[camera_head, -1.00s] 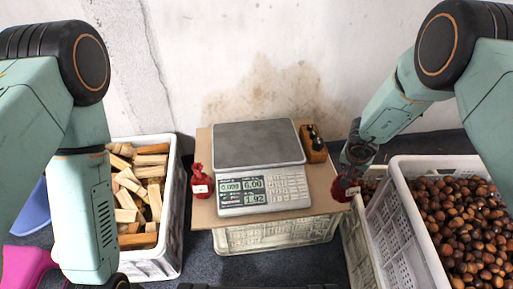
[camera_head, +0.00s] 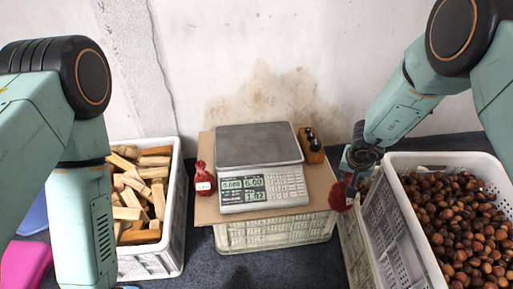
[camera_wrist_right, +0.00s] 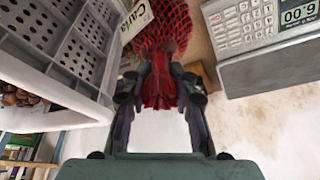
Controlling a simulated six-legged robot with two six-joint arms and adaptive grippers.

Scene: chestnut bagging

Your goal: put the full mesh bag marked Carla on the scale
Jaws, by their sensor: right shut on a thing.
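A full red mesh bag (camera_head: 341,195) is held by my right gripper (camera_head: 352,172) at the right edge of the board, beside the scale. In the right wrist view the gripper (camera_wrist_right: 160,78) is shut on the gathered red neck of the bag (camera_wrist_right: 165,25), and a tag reading Carla (camera_wrist_right: 134,18) hangs on it. The scale (camera_head: 260,140) has an empty grey plate and a lit display; it also shows in the right wrist view (camera_wrist_right: 262,70). My left arm reaches down at the left; its gripper is out of view.
Another red mesh bag (camera_head: 203,181) with a white tag stands left of the scale. A wooden block with dark knobs (camera_head: 312,148) is at its right. Crates of wood pieces (camera_head: 176,215) and chestnuts (camera_head: 402,225) flank the board (camera_head: 205,210).

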